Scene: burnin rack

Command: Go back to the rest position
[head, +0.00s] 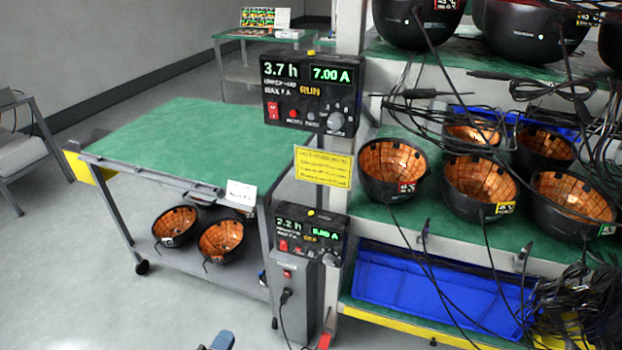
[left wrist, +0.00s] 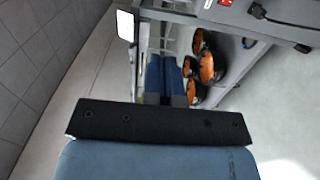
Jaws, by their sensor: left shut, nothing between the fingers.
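My left gripper (head: 221,341) shows only as a small blue piece at the bottom edge of the head view, above the grey floor and in front of the cart. In the left wrist view its two blue fingers (left wrist: 164,62) lie side by side, shut with nothing between them. They point toward the cart's lower shelf and seem to touch nothing. My right gripper is in neither view.
A cart with a green top (head: 165,130) has several orange-lined black bowls on its lower shelf (head: 205,262). Control boxes (head: 312,95) hang on the rack post.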

